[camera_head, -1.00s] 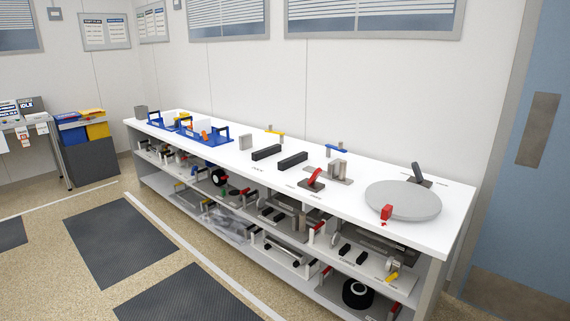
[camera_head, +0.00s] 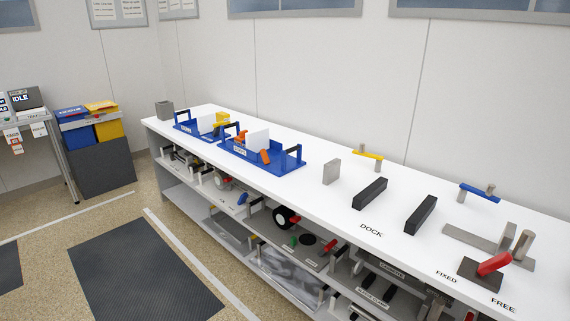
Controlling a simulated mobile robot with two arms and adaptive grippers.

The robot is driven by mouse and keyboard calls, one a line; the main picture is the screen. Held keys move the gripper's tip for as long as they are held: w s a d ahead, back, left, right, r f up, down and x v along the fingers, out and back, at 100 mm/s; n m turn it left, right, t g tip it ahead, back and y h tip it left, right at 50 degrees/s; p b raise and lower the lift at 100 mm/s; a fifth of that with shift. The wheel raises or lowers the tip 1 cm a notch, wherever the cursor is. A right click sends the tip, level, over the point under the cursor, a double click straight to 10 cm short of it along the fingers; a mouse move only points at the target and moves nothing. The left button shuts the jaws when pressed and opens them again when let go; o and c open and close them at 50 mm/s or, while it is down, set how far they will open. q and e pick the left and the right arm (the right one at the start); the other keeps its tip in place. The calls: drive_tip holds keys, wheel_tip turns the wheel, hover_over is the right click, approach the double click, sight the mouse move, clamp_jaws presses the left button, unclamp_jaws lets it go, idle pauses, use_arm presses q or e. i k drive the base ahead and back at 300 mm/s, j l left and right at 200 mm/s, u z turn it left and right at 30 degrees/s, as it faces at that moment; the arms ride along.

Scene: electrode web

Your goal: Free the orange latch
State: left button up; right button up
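Orange latch-like parts show at the blue tray (camera_head: 285,165) on the white bench: one orange piece (camera_head: 264,157) at its front right and another (camera_head: 240,136) at its back left. The tray has black handles at both ends and a white upright panel (camera_head: 258,139). I cannot tell from here which orange piece is the latch or how it is set. Neither of my grippers is in view.
A second blue tray (camera_head: 184,127) with a yellow part stands farther left. Black bars, a yellow-handled piece (camera_head: 367,153), a blue-handled piece (camera_head: 480,192) and a red-handled lever (camera_head: 493,264) are on the bench (camera_head: 318,198). Shelves below are crowded. The floor in front is clear.

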sight(265, 158)
drive_tip(key=i+j, duration=0.45)
drive_tip(key=i+u, duration=0.2)
drive_tip(key=i, duration=0.25)
drive_tip(key=i+l+u, duration=0.2)
drive_tip(key=i, duration=0.25)
drive_tip(key=i+u, duration=0.2)
drive_tip(key=i, duration=0.25)
